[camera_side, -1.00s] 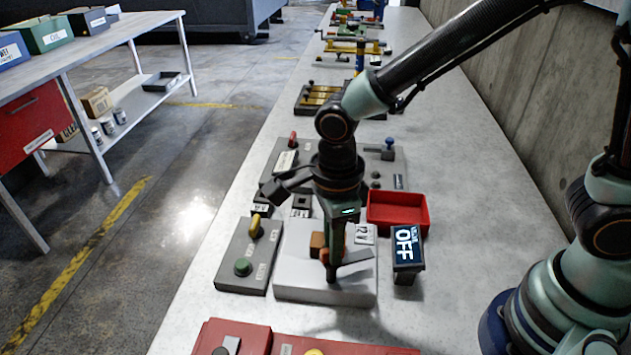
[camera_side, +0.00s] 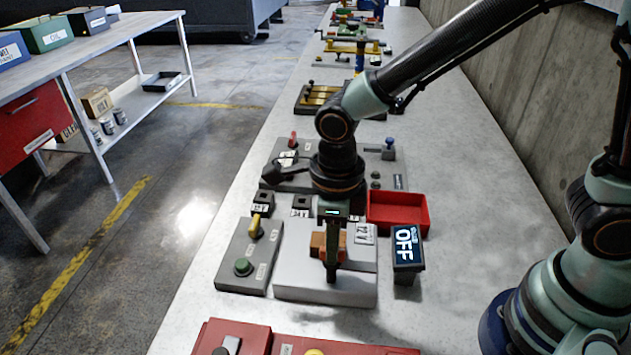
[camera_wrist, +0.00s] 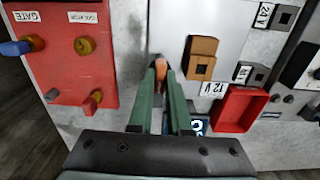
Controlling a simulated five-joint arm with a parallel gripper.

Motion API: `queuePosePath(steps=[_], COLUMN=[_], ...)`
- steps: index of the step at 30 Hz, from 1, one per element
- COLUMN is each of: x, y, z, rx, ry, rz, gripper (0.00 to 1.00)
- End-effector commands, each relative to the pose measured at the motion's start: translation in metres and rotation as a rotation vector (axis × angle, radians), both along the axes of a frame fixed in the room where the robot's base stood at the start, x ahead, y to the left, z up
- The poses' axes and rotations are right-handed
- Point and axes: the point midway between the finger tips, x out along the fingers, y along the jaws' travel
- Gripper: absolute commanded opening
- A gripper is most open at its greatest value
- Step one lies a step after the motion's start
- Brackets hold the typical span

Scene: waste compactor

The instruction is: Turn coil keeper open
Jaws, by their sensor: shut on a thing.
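The coil keeper (camera_wrist: 160,68) looks like a narrow orange piece between my fingertips in the wrist view. In the side view my gripper hides most of it. My gripper (camera_side: 331,277) points down over the pale grey base block (camera_side: 291,270), and its two green fingers also show in the wrist view (camera_wrist: 160,66). It is shut on the keeper. An orange-brown coil block (camera_wrist: 203,47) with a square socket stands on the same base, just right of the fingers in the wrist view. It shows partly behind the gripper in the side view (camera_side: 318,240).
A display reading OFF (camera_side: 405,245) and a red tray (camera_side: 398,210) stand right of the base. A grey switch box (camera_side: 238,272) with yellow and green knobs is close on its left. Red panels (camera_side: 250,335) lie at the front.

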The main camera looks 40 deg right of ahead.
Motion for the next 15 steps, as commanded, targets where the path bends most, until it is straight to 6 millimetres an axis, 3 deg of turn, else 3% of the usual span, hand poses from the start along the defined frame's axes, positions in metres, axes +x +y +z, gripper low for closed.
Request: queuePosePath(steps=[8, 9, 10, 15], x=[0.0003, 0.0004, 0.0004, 0.0002], y=[0.0003, 0.0003, 0.0003, 0.0002], z=[0.0012, 0.0012, 0.0011, 0.0006], rx=[0.001, 0.001, 0.001, 0.001], ry=[-0.001, -0.001, -0.001, -0.001], rz=[-0.002, -0.002, -0.002, -0.001], gripper=[0.0, 0.31, 0.43, 0.46])
